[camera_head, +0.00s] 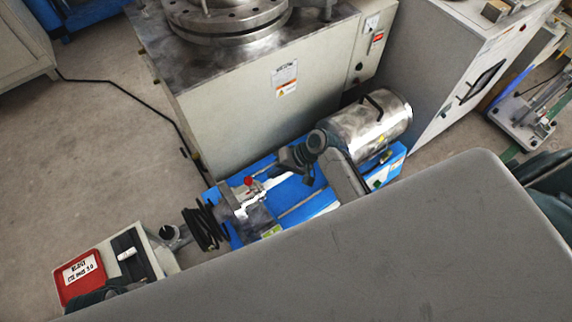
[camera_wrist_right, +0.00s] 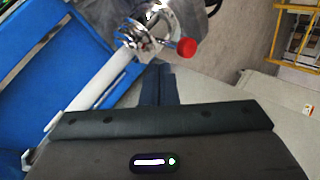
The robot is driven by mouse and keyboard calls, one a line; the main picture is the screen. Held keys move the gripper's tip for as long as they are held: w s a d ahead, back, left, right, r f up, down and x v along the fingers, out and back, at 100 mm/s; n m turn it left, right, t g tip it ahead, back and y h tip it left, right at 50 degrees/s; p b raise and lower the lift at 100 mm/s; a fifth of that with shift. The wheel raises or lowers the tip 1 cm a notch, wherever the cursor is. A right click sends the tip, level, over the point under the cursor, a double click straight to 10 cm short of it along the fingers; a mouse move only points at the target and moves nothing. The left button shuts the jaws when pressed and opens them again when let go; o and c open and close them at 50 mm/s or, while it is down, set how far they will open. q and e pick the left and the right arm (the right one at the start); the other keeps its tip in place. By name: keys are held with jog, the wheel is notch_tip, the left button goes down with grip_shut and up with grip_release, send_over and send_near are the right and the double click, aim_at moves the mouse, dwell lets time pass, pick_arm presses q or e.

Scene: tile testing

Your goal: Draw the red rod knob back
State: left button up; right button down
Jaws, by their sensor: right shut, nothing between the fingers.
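The red rod knob (camera_head: 248,181) sits on a shiny metal fitting at the left part of a blue machine bed (camera_head: 222,190). In the right wrist view the round red knob (camera_wrist_right: 186,47) stands just beyond and right of my fingertips, beside chrome parts (camera_wrist_right: 150,27). My right gripper (camera_head: 286,159) is over the blue bed, to the right of the knob in the head view. Its dark fingers (camera_wrist_right: 158,72) are together and empty, apart from the knob in the picture.
A silver motor cylinder (camera_head: 370,127) stands at the bed's right end. A large beige cabinet (camera_head: 245,115) rises behind it. Black coiled hose (camera_head: 205,226) and a box with a red panel (camera_head: 82,277) lie to the left. Floor at left is open.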

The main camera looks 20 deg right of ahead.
aim_at(249, 183)
pick_arm(q)
jog(key=shift+s+d+r, duration=0.1)
jog(key=shift+r, duration=0.2)
pick_arm(e)
jog(key=shift+w+a+f, duration=0.2)
jog(key=shift+a, duration=0.55)
jog(key=shift+w+a+f, duration=0.2)
jog(key=shift+a+f, duration=0.05)
jog(key=shift+a, duration=0.5)
jog(key=shift+w+a+f, duration=0.2)
jog(key=shift+a, duration=0.55)
pick_arm(q)
jog(key=shift+r, duration=0.1)
pick_arm(e)
jog(key=shift+a, duration=0.1)
